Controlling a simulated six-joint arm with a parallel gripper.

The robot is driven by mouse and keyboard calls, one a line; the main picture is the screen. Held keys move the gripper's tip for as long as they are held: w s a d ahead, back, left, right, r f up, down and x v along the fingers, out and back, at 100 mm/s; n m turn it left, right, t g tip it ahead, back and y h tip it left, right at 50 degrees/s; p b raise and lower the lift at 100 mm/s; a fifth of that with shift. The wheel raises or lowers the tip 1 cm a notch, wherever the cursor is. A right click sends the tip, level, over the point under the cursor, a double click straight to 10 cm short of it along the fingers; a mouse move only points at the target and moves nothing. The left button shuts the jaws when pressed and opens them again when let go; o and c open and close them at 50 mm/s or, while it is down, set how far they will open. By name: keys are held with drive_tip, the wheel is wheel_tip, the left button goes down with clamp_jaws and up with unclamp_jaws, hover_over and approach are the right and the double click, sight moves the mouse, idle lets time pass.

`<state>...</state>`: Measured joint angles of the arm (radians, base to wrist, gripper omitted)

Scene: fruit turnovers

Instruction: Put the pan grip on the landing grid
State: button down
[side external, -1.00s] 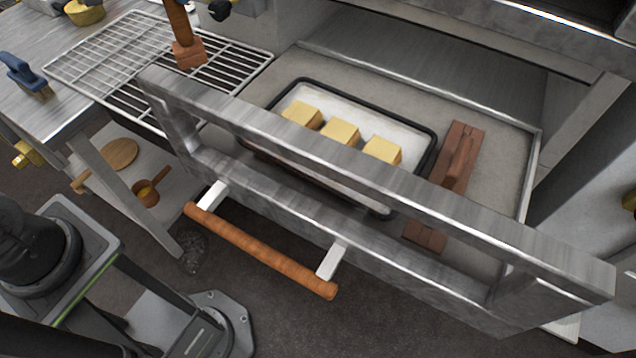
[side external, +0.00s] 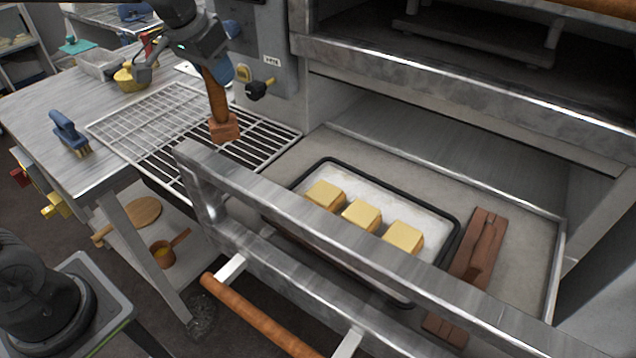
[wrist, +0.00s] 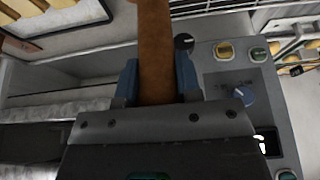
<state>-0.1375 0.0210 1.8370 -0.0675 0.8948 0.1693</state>
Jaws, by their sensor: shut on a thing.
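My gripper (side external: 212,66) is shut on the pan grip (side external: 217,97), a brown wooden handle with a block at its lower end. The grip hangs nearly upright. In the wrist view, my blue fingers (wrist: 157,82) close on both sides of the brown handle (wrist: 155,40). The landing grid (side external: 165,130) is a wire rack left of the open oven drawer. The block overlaps the right part of the grid in the side view. I cannot tell whether it touches the wires.
The oven drawer's metal front (side external: 320,225) rises near the grid's right side. Inside it, a black-rimmed tray (side external: 455,240) holds three yellow pastry blocks (side external: 362,215), with a brown wooden piece (side external: 480,250) beside it. A blue brush (side external: 70,133) lies left of the grid. Oven knobs (side external: 258,88) are close behind.

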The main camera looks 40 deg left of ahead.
drive_tip(key=s+a+n+y, duration=0.1)
drive_tip(key=s+a+n, duration=0.25)
drive_tip(key=a, duration=1.15)
drive_tip(key=s+a+n+y, duration=0.2)
drive_tip(key=s+a+n, duration=0.15)
drive_tip(key=a, duration=1.05)
drive_tip(key=w+d+f, duration=0.5)
drive_tip(key=w+f, duration=0.5)
drive_tip(key=f, duration=0.1)
drive_tip(key=shift+d+f+g, duration=0.25)
drive_tip(key=shift+g, duration=0.15)
drive_tip(key=shift+f, duration=0.1)
drive_tip(key=c, duration=0.8)
unclamp_jaws()
drive_tip(key=shift+f, duration=0.1)
